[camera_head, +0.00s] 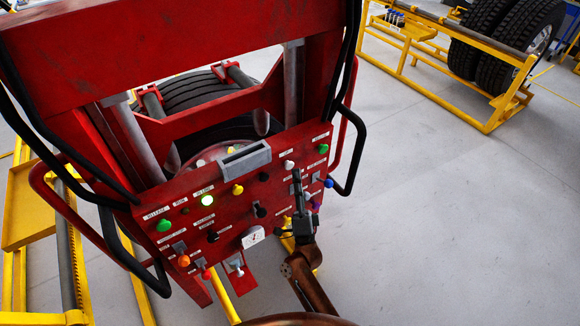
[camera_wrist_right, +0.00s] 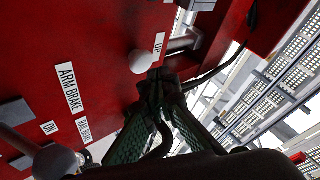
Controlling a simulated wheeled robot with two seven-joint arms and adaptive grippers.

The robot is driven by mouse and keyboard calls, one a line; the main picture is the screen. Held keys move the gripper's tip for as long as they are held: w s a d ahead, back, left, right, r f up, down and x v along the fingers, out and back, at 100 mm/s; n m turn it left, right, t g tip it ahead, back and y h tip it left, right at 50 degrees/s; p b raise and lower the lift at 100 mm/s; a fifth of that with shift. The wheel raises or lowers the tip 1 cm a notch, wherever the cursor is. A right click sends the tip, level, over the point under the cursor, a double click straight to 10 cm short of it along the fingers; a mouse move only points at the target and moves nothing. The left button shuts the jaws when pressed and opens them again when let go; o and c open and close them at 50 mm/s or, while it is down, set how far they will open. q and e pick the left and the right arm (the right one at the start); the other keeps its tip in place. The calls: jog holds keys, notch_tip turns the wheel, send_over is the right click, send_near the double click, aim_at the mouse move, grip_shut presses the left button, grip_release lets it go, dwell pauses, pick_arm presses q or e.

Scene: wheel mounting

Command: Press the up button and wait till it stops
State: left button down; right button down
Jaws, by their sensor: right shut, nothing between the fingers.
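The red control panel (camera_head: 225,205) carries several coloured buttons and levers. In the right wrist view, a white round button (camera_wrist_right: 142,62) sits beside the label UP (camera_wrist_right: 158,43). A white button (camera_head: 289,165) on the upper right of the panel in the head view appears to be the same one. My right gripper (camera_head: 298,178) is shut and empty in front of the panel's right part. In the wrist view its fingertips (camera_wrist_right: 160,76) are right beside the white button; I cannot tell whether they touch it. My left gripper is not in view.
A tyre (camera_head: 190,92) stands behind. The floor (camera_head: 430,200) at right is clear.

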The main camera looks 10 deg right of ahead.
jog(key=shift+w, duration=0.1)
jog(key=shift+w+a, duration=0.1)
jog(key=shift+w, duration=0.2)
jog(key=shift+w+a, duration=0.25)
jog(key=shift+w, duration=0.4)
dwell(0.9)
jog(key=shift+s, duration=0.15)
jog(key=shift+s+d, duration=0.35)
jog(key=shift+s, duration=0.55)
